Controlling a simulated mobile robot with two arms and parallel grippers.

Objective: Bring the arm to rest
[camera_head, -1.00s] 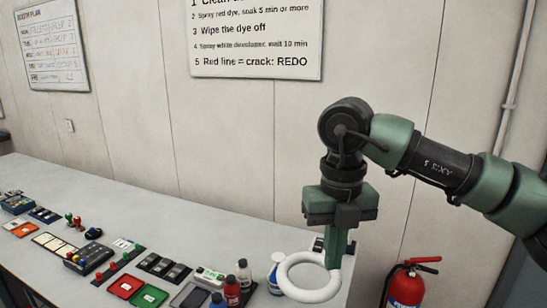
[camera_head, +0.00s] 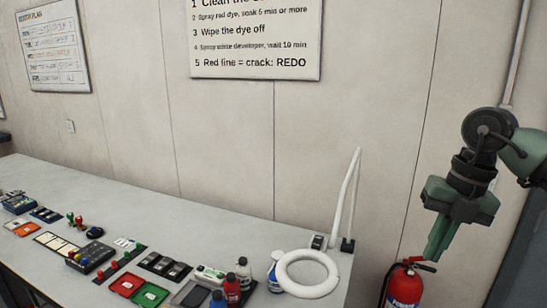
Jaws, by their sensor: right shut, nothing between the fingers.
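My right arm comes in from the right edge. Its green and black gripper (camera_head: 437,250) points down, shut and empty, in the air to the right of the bench's end. Its fingertips overlap the top of the red fire extinguisher in the picture; I cannot tell how far apart they are. My left gripper is not in view.
The grey bench (camera_head: 150,205) carries a white ring lamp (camera_head: 307,274) on a stand at its right end, several bottles (camera_head: 232,289), red and green trays (camera_head: 150,295) and small devices. A fire extinguisher (camera_head: 403,287) stands right of the bench. Signs hang on the wall.

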